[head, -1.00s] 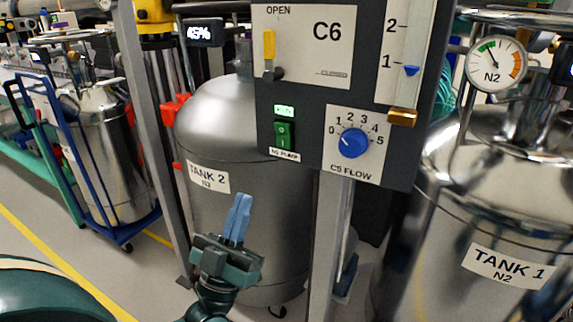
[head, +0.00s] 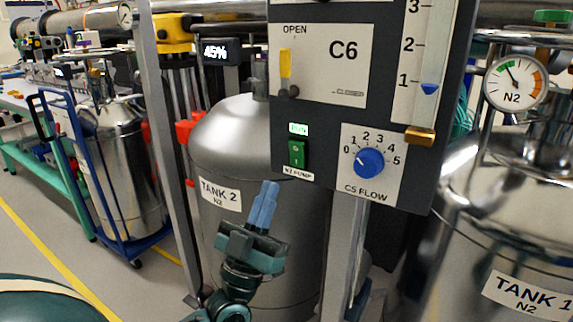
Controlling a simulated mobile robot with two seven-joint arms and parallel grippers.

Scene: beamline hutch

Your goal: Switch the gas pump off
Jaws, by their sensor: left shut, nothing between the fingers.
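The pump switch (head: 297,153) is a green rocker on the dark control panel (head: 322,197), above a label that reads as the N2 pump. A small lit green indicator (head: 298,129) sits just above the rocker; its text is blurred. My left gripper (head: 264,204) has blue fingers, shut and empty, pointing up. It is below and left of the switch, in front of Tank 2, and appears apart from the panel. My right gripper is not in view.
Right of the switch is the blue C5 flow knob (head: 369,162), pointing near 0. Above are the yellow C6 lever (head: 286,70) and a scale with a blue pointer (head: 430,89). Tank 2 (head: 235,135) stands behind; Tank 1 (head: 500,220) stands right with a gauge (head: 515,82).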

